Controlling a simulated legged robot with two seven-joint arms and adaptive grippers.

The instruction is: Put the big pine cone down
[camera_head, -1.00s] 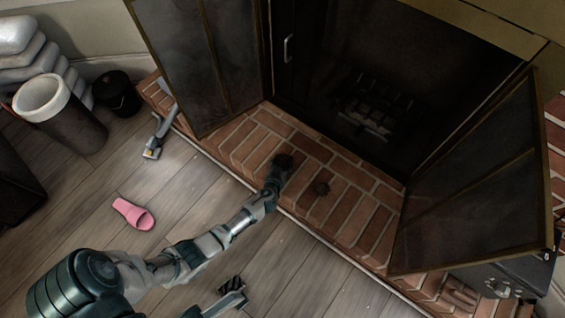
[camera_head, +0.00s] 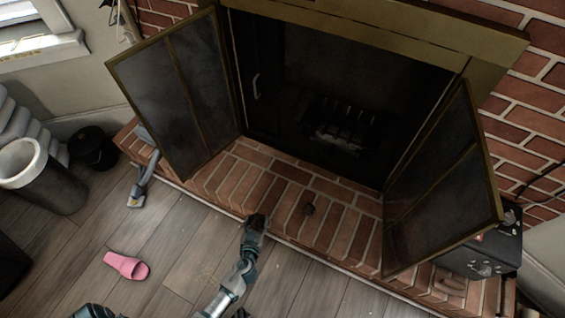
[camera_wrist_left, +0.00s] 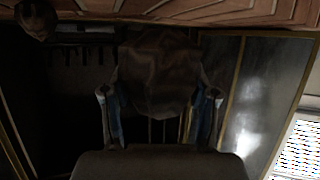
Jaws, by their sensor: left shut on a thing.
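The big pine cone (camera_wrist_left: 158,75) is a dark brown lump between the two fingers of my left gripper (camera_wrist_left: 160,108) in the left wrist view. The fingers are shut on it from both sides. In the head view my left gripper (camera_head: 256,224) is at the front edge of the brick hearth (camera_head: 231,189); the big cone cannot be made out there. My right gripper does not show clearly.
The fireplace's two glass doors (camera_head: 178,92) (camera_head: 445,185) stand open over the hearth's ends. A grate (camera_head: 338,125) sits inside. A pink slipper (camera_head: 126,265) and a grey tool (camera_head: 141,188) are at left. A dark metal box (camera_head: 485,250) stands at right. The hearth's middle is mostly clear.

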